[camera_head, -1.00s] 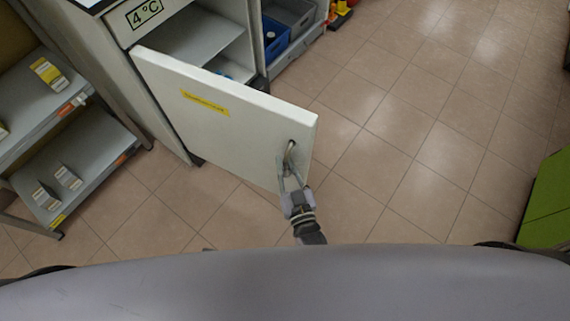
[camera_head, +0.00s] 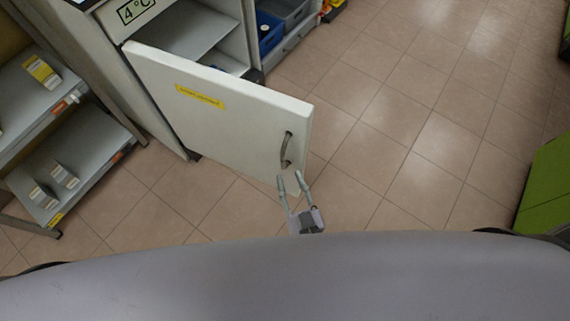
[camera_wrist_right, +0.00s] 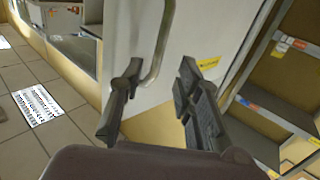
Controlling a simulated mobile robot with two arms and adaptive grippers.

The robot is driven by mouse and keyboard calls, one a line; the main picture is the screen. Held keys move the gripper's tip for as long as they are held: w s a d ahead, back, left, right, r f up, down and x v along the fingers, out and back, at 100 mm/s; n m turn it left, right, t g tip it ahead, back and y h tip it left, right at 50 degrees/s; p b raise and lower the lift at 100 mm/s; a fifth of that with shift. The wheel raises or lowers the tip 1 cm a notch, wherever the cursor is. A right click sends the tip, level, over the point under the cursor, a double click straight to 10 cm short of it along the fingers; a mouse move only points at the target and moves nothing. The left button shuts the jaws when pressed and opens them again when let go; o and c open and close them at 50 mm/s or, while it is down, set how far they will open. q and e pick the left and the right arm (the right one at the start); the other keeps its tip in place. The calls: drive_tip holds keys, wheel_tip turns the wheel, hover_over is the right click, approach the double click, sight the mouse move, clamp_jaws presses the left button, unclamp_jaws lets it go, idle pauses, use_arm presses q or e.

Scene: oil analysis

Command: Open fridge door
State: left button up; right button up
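The white fridge (camera_head: 150,98) stands at the upper left in the head view, with a "4 °C" label. Its door (camera_head: 235,115) stands wide open, swung out from the hinge at the left, and shelves show inside. The door's curved metal handle (camera_head: 286,150) is near its free edge. My right gripper (camera_head: 291,178) is open and empty just below the handle, apart from it. In the right wrist view the handle (camera_wrist_right: 161,45) is ahead of the spread fingers of the gripper (camera_wrist_right: 155,92). My left gripper is not in view.
A grey shelf rack (camera_head: 75,160) with small boxes stands left of the fridge. A blue bin (camera_head: 268,32) sits on a shelf right of the fridge. A green object (camera_head: 545,185) is at the right edge. The tiled floor (camera_head: 400,140) between is clear.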

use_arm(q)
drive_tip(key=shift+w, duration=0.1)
use_arm(e)
drive_tip(key=shift+v, duration=2.3)
